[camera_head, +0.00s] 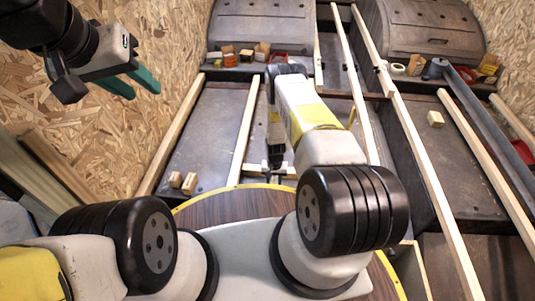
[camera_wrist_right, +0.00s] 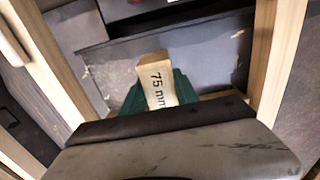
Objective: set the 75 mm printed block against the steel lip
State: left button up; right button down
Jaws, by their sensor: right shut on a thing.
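The 75 mm printed block (camera_wrist_right: 156,80) is pale wood with "75 mm" in dark print. In the right wrist view it stands between the green fingers of my right gripper (camera_wrist_right: 158,92), which is shut on it. In the head view my right arm hides the block and most of that gripper. A dark metal panel with a raised edge (camera_wrist_right: 165,34) lies beyond the block; I cannot tell whether this edge is the steel lip or how far the block is from it. My left gripper (camera_head: 131,83) is open and empty at the upper left, its green fingers apart.
Pale wooden strips (camera_head: 245,130) divide the dark metal floor. Two small blocks (camera_head: 183,182) lie at the left, another block (camera_head: 435,118) at the right. Several small items (camera_head: 247,55) line the left wheel arch (camera_head: 262,22); tape and boxes sit by the right arch (camera_head: 425,28).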

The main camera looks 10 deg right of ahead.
jog(key=shift+f, duration=3.05)
jog(key=c, duration=0.9)
grip_release()
jog(key=shift+o, duration=0.2)
notch_tip(320, 180, up, 8)
jog(key=shift+f, duration=0.1)
